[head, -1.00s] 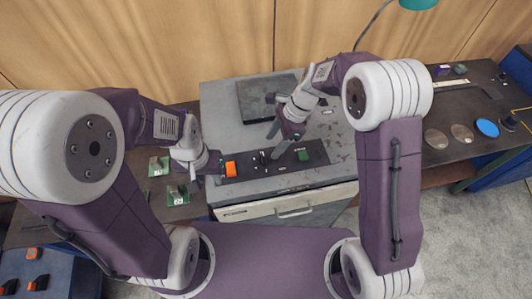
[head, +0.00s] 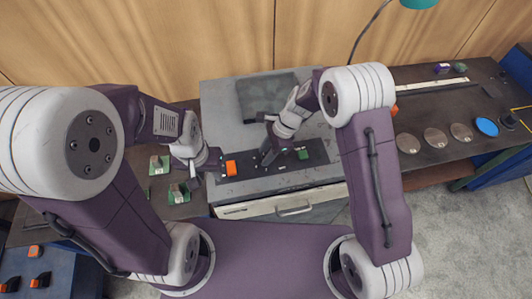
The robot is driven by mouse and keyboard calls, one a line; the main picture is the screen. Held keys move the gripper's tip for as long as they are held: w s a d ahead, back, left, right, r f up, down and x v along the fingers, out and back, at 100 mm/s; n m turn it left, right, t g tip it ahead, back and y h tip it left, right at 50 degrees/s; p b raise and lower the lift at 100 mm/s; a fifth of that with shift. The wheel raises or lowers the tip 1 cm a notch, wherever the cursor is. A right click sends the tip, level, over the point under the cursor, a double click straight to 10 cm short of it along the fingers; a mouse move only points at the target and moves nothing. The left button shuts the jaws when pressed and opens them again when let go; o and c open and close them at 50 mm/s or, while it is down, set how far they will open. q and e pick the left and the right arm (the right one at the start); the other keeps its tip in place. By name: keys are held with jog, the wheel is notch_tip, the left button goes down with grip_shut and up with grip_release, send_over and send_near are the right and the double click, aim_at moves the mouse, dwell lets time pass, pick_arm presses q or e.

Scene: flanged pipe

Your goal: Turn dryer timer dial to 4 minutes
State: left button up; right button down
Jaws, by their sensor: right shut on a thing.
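The dryer is a grey box with a dark control strip (head: 325,152) along its front top. An orange switch (head: 231,168) is at the strip's left and a green block or button (head: 302,154) is at its right.
A dark square plate (head: 266,95) lies on the dryer top (head: 222,107). Green parts (head: 178,193) sit on the dark bench at left. Several round discs, one blue (head: 487,127), lie on the right bench. A drawer-like front with a handle (head: 294,211) is below the strip.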

jog(key=shift+w+n, duration=0.1)
jog(key=shift+n, duration=0.2)
jog(key=shift+r+n+g+p, duration=0.1)
jog(key=shift+n+g+p, duration=0.25)
jog(key=shift+n, duration=0.25)
jog(key=n+g, duration=0.1)
jog(key=n, duration=0.1)
jog(key=shift+w+a+n+h+p, duration=0.1)
jog(key=shift+n+h+p, duration=0.2)
jog(key=shift+h+p, duration=0.1)
jog(key=n, duration=0.2)
jog(key=n+g+h, duration=0.1)
jog(key=n, duration=0.2)
jog(key=shift+w+a+n+h, duration=0.1)
jog(key=shift+a+n+h, duration=0.05)
jog(key=shift+n+h, duration=0.15)
jog(key=n+h, duration=0.1)
jog(key=n, duration=0.2)
jog(key=shift+n+g, duration=0.25)
jog(key=shift+n, duration=0.05)
jog(key=n+h+b, duration=0.1)
jog(key=n, duration=0.2)
jog(key=shift+a+n+h, duration=0.15)
jog(key=shift+n+h, duration=0.15)
jog(key=shift+h, duration=0.1)
jog(key=n+h, duration=0.1)
jog(key=n, duration=0.2)
jog(key=shift+a, duration=0.1)
jog(key=shift+n+t+h, duration=0.6)
jog(key=shift+n, duration=1.1)
